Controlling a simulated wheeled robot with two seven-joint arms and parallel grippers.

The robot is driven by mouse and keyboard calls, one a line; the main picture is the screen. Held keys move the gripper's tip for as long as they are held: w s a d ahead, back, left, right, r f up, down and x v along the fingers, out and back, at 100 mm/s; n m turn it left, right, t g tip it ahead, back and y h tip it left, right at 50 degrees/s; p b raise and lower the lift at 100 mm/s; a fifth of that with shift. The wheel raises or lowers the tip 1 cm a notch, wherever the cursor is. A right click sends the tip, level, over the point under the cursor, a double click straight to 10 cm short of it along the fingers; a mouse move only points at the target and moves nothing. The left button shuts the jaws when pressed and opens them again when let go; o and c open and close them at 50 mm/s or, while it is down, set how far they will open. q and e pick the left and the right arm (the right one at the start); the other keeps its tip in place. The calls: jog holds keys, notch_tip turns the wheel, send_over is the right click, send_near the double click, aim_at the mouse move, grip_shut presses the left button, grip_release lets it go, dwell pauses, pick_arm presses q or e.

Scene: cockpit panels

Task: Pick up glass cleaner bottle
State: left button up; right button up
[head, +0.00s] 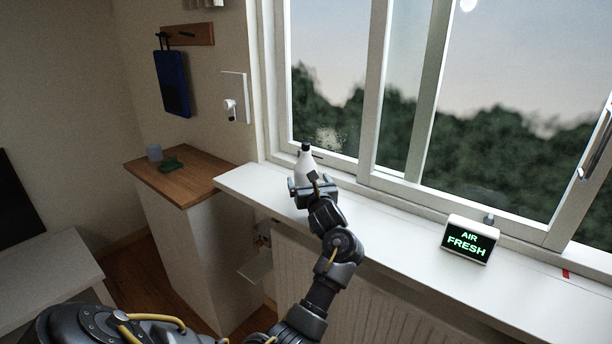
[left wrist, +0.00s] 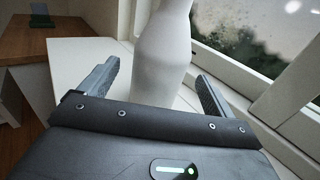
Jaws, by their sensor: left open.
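The white glass cleaner bottle (head: 305,164) with a dark top stands upright on the white windowsill, close to the window. In the left wrist view the bottle (left wrist: 164,55) rises between the two fingers, and its top is cut off by the frame. My left gripper (head: 312,183) is open, with one finger on each side of the bottle. In the left wrist view the left gripper (left wrist: 158,85) shows gaps between the fingers and the bottle. The lower part of the bottle is hidden behind the gripper in the head view. My right gripper is not seen.
An "AIR FRESH" display (head: 469,240) stands on the windowsill (head: 400,232) to the right. A wooden-topped cabinet (head: 196,167) with a small green item (head: 171,164) is at the left. The window frame (head: 372,100) rises just behind the bottle. The sill between bottle and display is clear.

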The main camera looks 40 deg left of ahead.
pick_arm(q)
jog(key=x, duration=0.2)
jog(key=shift+w+a, duration=0.15)
jog(key=shift+a, duration=0.1)
jog(key=c, duration=1.4)
